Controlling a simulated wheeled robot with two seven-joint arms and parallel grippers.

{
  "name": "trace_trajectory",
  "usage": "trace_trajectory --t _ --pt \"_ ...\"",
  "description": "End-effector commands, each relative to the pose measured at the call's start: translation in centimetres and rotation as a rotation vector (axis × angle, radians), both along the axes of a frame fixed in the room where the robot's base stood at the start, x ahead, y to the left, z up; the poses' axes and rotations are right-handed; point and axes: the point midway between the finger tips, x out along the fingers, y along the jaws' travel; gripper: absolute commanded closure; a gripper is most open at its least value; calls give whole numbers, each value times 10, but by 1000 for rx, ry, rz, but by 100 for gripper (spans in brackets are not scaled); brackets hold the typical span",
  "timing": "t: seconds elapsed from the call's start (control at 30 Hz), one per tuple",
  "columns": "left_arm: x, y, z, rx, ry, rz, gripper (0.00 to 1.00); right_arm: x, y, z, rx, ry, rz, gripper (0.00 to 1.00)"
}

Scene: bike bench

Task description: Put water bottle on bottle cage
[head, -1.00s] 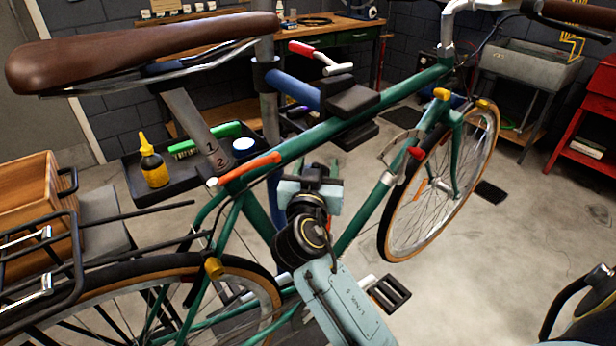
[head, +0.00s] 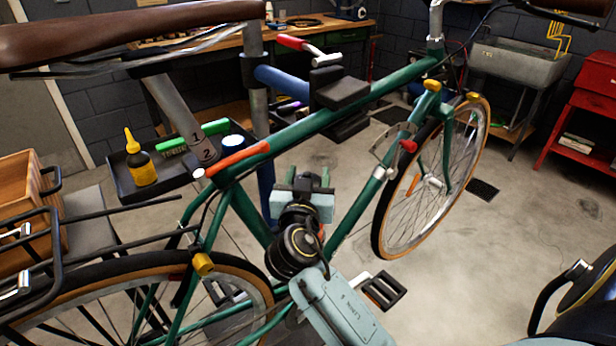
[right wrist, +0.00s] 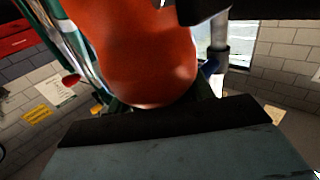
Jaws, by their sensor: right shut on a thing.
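My right gripper (head: 305,188) is in the open triangle of the green bike frame (head: 345,225), below the top tube. In the right wrist view, an orange water bottle (right wrist: 150,55) fills the middle, close against the dark finger pad (right wrist: 160,130), and the gripper is shut on it. My left gripper is not in view.
The brown saddle (head: 120,30) and top tube lie above my gripper. A pedal (head: 384,290) is below it to the right. A tray (head: 190,180) with a yellow bottle (head: 141,165) is at left. A dark object (head: 585,310) fills the lower right corner. Open floor lies between.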

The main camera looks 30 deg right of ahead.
Motion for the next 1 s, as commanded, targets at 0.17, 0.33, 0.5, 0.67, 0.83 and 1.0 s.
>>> trace_trajectory --t 0.17,0.33,0.5,0.67,0.83,1.0 --pt "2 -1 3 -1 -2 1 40 0 0 0 0 0 0 34" --pt "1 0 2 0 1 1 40 0 0 0 0 0 0 26" --pt "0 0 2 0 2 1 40 0 0 0 0 0 0 26" --pt "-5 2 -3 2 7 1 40 0 0 3 -1 1 0 26" --pt "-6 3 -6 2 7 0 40 -27 24 1 5 2 1 26" --pt "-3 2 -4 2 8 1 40 -57 49 0 4 3 1 26"
